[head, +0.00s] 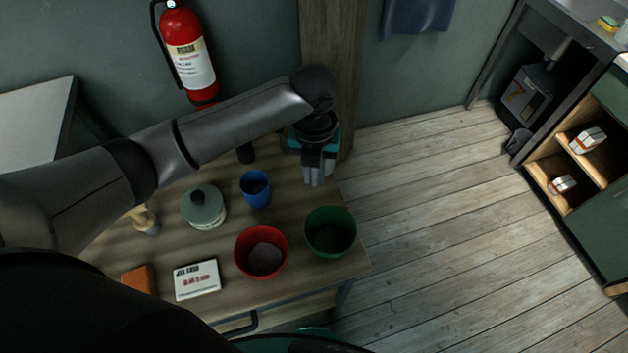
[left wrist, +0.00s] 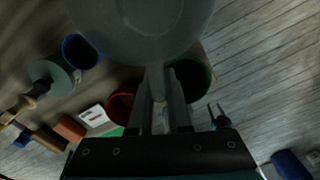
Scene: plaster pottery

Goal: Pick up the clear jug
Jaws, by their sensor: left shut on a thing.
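My left gripper (head: 316,178) hangs at the back right corner of the table. In the left wrist view its fingers (left wrist: 160,115) are shut on the slim handle of the clear jug (left wrist: 140,25). The jug is a large grey see-through round shape there, filling the top middle. In the head view I cannot make out the jug apart from my gripper and wrist. My right gripper (left wrist: 217,110) seems to be the small two-pronged dark part in the left wrist view, its prongs apart and empty.
On the table (head: 300,287) stand a green pot (head: 330,232), a red pot (head: 261,252), a blue cup (head: 255,189) and a lidded jar (head: 203,207). A white box (head: 197,280) and an orange block (head: 138,280) lie at the front. A fire extinguisher (head: 188,52) hangs behind. The floor at right is clear.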

